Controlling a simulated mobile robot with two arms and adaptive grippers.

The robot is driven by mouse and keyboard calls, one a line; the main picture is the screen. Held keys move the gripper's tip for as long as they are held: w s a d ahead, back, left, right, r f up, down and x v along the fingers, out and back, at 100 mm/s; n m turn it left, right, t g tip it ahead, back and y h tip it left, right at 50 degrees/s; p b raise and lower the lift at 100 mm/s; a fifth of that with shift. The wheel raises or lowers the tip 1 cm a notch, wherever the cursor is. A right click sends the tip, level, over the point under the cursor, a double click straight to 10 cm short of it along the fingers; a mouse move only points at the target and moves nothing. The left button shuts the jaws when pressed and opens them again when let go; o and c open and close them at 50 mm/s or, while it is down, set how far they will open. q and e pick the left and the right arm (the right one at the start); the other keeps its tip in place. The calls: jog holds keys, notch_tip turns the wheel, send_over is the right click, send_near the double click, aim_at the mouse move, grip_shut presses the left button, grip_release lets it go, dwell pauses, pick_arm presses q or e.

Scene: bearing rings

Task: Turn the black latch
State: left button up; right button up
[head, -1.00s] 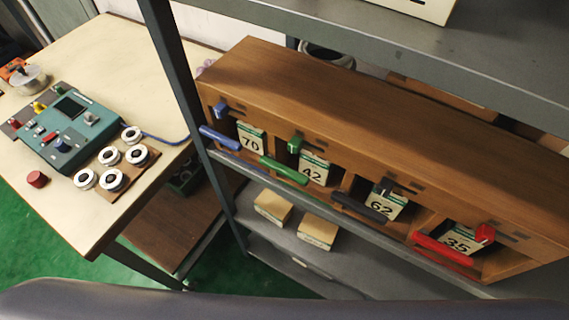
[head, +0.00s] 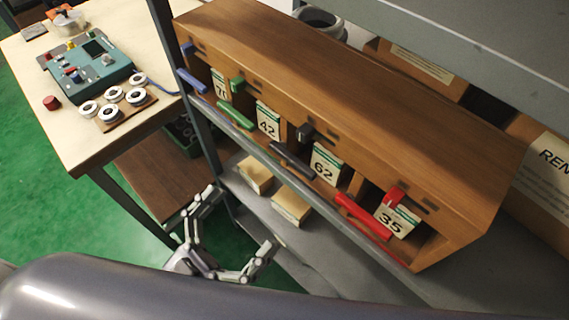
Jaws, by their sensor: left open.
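The black latch (head: 305,132) is a small dark tab on the front of the wooden cabinet (head: 330,90), above the compartment holding the box marked 62 (head: 326,165). A black bar (head: 292,160) runs along the front of that same compartment. My left gripper (head: 238,232) is open and empty, low in front of the shelf, below and to the left of the black latch and well apart from it. My right gripper is not in view.
Blue (head: 187,48), green (head: 237,85) and red (head: 395,196) latches sit along the same cabinet front. Two small boxes (head: 291,207) lie on the lower shelf. A grey shelf post (head: 180,60) stands left of the cabinet. A table (head: 75,140) carries a teal device (head: 90,65) and several rings.

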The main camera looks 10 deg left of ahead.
aim_at(289, 163)
pick_arm(q)
jog(key=x, duration=0.3)
jog(key=p+x, duration=0.1)
jog(key=x, duration=0.2)
jog(key=p+x, duration=0.1)
jog(key=x, duration=0.3)
jog(key=shift+s+r, duration=0.2)
jog(key=shift+r, duration=0.1)
jog(key=shift+w+d+r, duration=0.15)
jog(key=shift+w+d, duration=0.15)
jog(key=shift+w, duration=0.1)
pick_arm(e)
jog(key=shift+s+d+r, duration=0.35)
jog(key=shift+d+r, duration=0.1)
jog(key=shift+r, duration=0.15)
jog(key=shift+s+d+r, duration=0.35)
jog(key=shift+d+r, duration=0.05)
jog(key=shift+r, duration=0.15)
